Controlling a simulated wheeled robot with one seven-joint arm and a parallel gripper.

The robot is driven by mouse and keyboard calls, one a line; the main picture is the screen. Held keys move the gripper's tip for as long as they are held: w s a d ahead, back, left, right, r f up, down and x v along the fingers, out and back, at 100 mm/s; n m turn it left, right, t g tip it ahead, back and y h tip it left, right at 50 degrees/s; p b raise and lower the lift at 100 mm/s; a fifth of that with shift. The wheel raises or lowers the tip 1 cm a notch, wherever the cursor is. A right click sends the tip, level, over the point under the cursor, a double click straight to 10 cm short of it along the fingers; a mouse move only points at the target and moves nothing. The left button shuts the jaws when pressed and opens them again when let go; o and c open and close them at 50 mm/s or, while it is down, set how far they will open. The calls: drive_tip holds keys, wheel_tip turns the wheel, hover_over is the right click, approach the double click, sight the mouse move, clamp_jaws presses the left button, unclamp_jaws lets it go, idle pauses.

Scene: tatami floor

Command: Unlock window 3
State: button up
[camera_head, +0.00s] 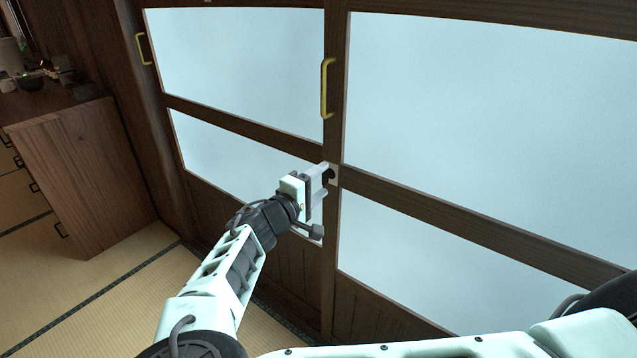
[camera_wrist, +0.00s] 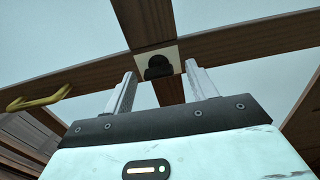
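The window (camera_head: 480,120) has wooden frames and frosted panes. Its lock is a dark knob on a pale plate (camera_head: 334,174), on the upright where the panels meet. In the wrist view the black lock knob (camera_wrist: 158,67) stands on its pale square plate (camera_wrist: 171,52). My gripper (camera_head: 327,172) is right at the lock. In the wrist view my gripper (camera_wrist: 160,82) is open, with one finger on each side of the knob's line. The knob shows between the fingertips, and I cannot tell whether a finger touches it.
A brass handle (camera_head: 327,88) sits on the upright above the lock, and another brass handle (camera_head: 143,48) is at the far left. A wooden cabinet (camera_head: 85,160) with small objects on top stands at left. Tatami floor (camera_head: 110,285) lies between it and my arm.

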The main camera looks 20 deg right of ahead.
drive_tip(key=v, duration=1.7)
drive_tip(key=shift+s+b, duration=0.15)
drive_tip(key=shift+b, duration=0.2)
drive_tip(key=shift+a+r, duration=0.1)
drive_tip(key=shift+a, duration=0.05)
